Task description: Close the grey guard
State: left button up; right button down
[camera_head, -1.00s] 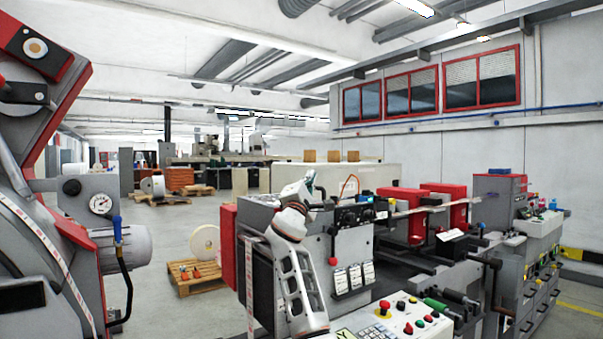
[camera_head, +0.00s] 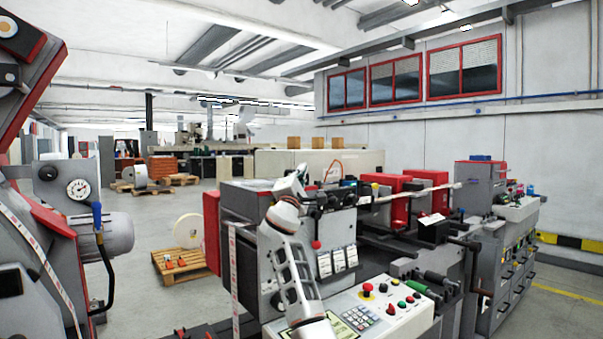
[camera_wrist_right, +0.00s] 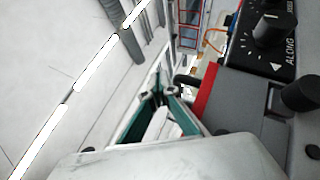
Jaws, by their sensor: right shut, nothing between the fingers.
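My right gripper (camera_head: 303,172) is shut and empty, raised in front of the rewinder's upper left part. In the right wrist view its teal fingers (camera_wrist_right: 160,97) come together at the tips, with nothing between them. A grey housing (camera_head: 246,204) with a red side panel (camera_head: 212,230) stands behind and left of my right arm. I cannot tell for certain which grey part is the guard; my arm hides part of this area. A grey surface (camera_wrist_right: 243,105) with a red edge lies right of the fingers in the wrist view, apart from them. My left gripper is out of view.
A black knob panel (camera_wrist_right: 265,40) is close on the right in the wrist view. A button console (camera_head: 372,308) stands low in front of the rewinder. Another machine (camera_head: 30,220) fills the left edge. A pallet (camera_head: 180,265) with a white roll stands on open floor between them.

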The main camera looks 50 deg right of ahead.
jog(key=v, duration=1.2)
jog(key=s+a+f+t+y, duration=0.1)
jog(key=s+a+f+y, duration=0.3)
jog(key=f, duration=0.8)
jog(key=a+f+y, duration=0.3)
jog(key=a+f, duration=0.3)
jog(key=f, duration=0.5)
jog(key=s+a+f+t+y, duration=0.1)
jog(key=s+a+f+y, duration=0.3)
jog(key=f, duration=0.8)
jog(key=s+a+f+m+g+y, duration=0.2)
jog(key=s+a+f+g+y, duration=0.35)
jog(key=s+a+f, duration=1.2)
jog(key=a+f+m+t+y, duration=0.2)
jog(key=a+f+t+y, duration=0.2)
jog(key=a+f, duration=1)
jog(key=shift+w+a+f+m+y, duration=0.3)
jog(key=shift+f+y, duration=0.1)
jog(key=shift+y, duration=1.35)
jog(key=shift+t, duration=0.25)
